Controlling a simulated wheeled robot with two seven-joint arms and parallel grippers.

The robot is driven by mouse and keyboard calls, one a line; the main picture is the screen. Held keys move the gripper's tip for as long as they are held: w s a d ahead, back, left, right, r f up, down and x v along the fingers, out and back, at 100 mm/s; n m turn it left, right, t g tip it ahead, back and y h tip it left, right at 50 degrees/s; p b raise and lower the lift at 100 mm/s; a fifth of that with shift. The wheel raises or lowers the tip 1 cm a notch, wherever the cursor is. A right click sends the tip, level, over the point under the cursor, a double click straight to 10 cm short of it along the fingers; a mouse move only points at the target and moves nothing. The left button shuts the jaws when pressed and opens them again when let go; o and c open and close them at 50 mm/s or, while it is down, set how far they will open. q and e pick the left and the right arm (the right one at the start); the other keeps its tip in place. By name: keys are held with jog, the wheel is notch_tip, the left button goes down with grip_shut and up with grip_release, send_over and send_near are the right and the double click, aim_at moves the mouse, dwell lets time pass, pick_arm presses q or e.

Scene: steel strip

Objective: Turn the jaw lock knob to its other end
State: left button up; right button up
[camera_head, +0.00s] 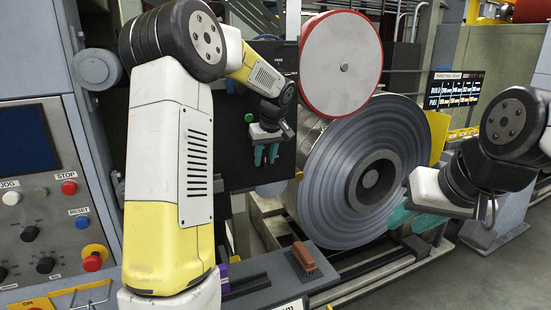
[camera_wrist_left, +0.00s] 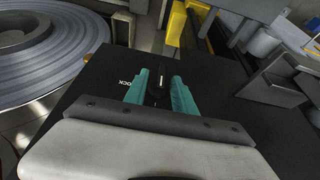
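The jaw lock knob (camera_wrist_left: 158,86) is small and black with a pale mark. It sits on a dark panel beside white lettering that ends in "OCK". In the left wrist view the two teal fingers of my left gripper (camera_wrist_left: 160,82) are on either side of it. They look spread, with narrow dark gaps; contact cannot be made out. In the head view my left gripper (camera_head: 266,155) is in front of the dark panel (camera_head: 228,130), and the knob is hidden there. My right gripper (camera_head: 412,219) is beside the steel coil, its teal fingers apart and apparently empty.
The large steel coil (camera_head: 330,190) stands right of the panel, under a red-rimmed disc (camera_head: 340,62). A control console (camera_head: 45,190) with buttons is at the left. A reddish-brown block (camera_head: 304,257) lies on the ledge in front. A green button (camera_head: 249,117) is on the panel.

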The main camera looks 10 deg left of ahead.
pick_arm(q)
grip_shut()
jog(key=shift+d+y, duration=0.15)
jog(key=shift+y, duration=0.15)
jog(key=shift+w+d+f+m+g+y, duration=0.15)
jog(key=shift+d+m+g+y, duration=0.15)
jog(key=shift+g+y, duration=0.45)
jog(key=g+y, duration=0.1)
jog(key=y, duration=0.1)
jog(key=m+g+y, duration=0.1)
jog(key=shift+w+d+f+y, duration=0.1)
jog(key=shift+w+d+y, duration=0.1)
jog(key=shift+y, duration=0.15)
jog(key=g+y, duration=0.1)
jog(key=y, duration=0.1)
jog(key=m+g+y, duration=0.1)
jog(key=y, duration=0.1)
jog(key=shift+w+d+f+y, duration=0.2)
jog(key=shift+f+y, duration=0.1)
jog(key=shift+f, duration=0.1)
jog(key=m+g+y, duration=0.1)
jog(key=y, duration=0.1)
jog(key=g+y, duration=0.1)
jog(key=y, duration=0.1)
jog(key=shift+f+m, duration=0.35)
jog(key=shift+m, duration=0.05)
jog(key=shift+y, duration=0.4)
jog(key=shift+o, duration=0.6)
grip_release()
